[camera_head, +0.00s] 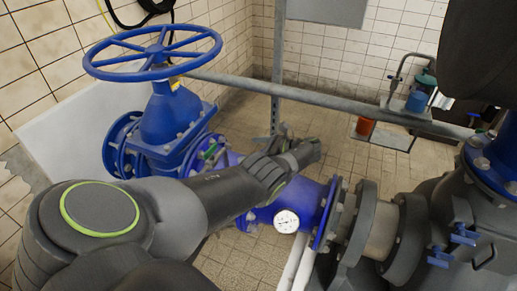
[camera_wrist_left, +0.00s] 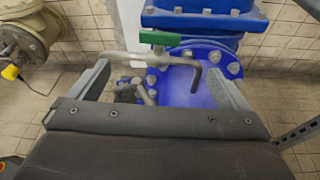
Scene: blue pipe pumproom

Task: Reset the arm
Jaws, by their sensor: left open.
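My left arm reaches in from the lower left of the head view. Its gripper (camera_head: 292,148) is held out over the blue pipe (camera_head: 305,205), pointing right. In the left wrist view the two grey fingers of the gripper (camera_wrist_left: 158,70) stand wide apart with nothing gripped. Beyond and between them are a small metal valve with a green handle (camera_wrist_left: 158,38) and a blue bolted flange (camera_wrist_left: 195,85). I cannot tell from these frames whether the fingers touch anything. My right gripper is not in view.
A blue handwheel (camera_head: 152,52) tops a blue gate valve (camera_head: 168,118) at the left. A pressure gauge (camera_head: 287,221) sits on the pipe. A grey rail (camera_head: 310,97) crosses behind the arm. A metal post (camera_head: 277,60) stands behind. Open tiled floor lies beyond.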

